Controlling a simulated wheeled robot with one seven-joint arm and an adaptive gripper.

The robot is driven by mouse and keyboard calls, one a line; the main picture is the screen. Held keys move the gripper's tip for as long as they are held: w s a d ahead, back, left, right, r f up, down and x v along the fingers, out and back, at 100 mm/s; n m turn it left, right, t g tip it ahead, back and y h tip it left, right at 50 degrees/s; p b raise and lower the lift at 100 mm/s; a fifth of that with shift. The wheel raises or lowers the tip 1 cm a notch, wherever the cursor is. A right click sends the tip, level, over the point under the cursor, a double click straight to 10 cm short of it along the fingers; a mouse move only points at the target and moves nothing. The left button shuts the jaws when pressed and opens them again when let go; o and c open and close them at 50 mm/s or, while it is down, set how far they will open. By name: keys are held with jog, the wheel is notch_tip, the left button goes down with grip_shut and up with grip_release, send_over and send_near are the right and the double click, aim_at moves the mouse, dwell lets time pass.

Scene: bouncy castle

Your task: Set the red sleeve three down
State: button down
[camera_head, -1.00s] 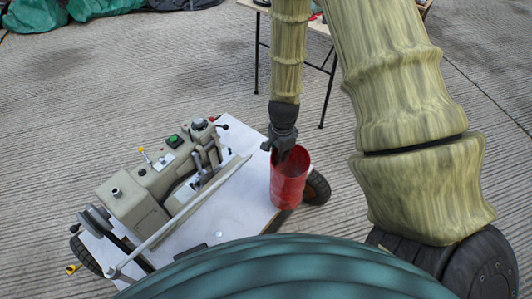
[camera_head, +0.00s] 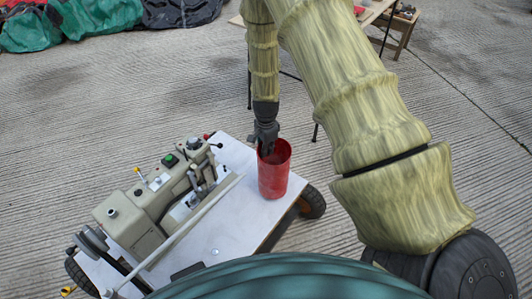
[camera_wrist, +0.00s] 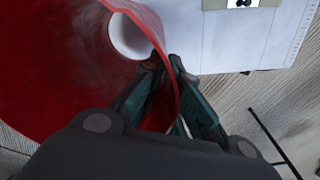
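The red sleeve (camera_head: 273,178) is an upright open tube over the far right part of the white cart top, right of the grey-beige machine. My gripper (camera_head: 265,150) reaches down to its rim from above. In the wrist view the sleeve (camera_wrist: 50,60) fills the left side, and a pale round patch shows through its far opening. My gripper (camera_wrist: 170,68) is shut on the sleeve's wall, one finger inside and one outside. Whether the sleeve's bottom touches the cart top is not clear.
The white cart top (camera_head: 225,222) has bare room around the sleeve. The machine (camera_head: 150,205) with its levers and long bar takes up the left. A cart wheel (camera_head: 311,203) is at the right. A table (camera_head: 372,14) stands behind, and coloured bundles (camera_head: 90,22) lie far left.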

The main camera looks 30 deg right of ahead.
jog(key=shift+f, duration=1.25)
jog(key=c, duration=1.6)
grip_release()
jog(key=shift+c, duration=0.2)
notch_tip(320, 180, up, 12)
jog(key=shift+r+b, duration=0.15)
jog(key=shift+b, duration=0.25)
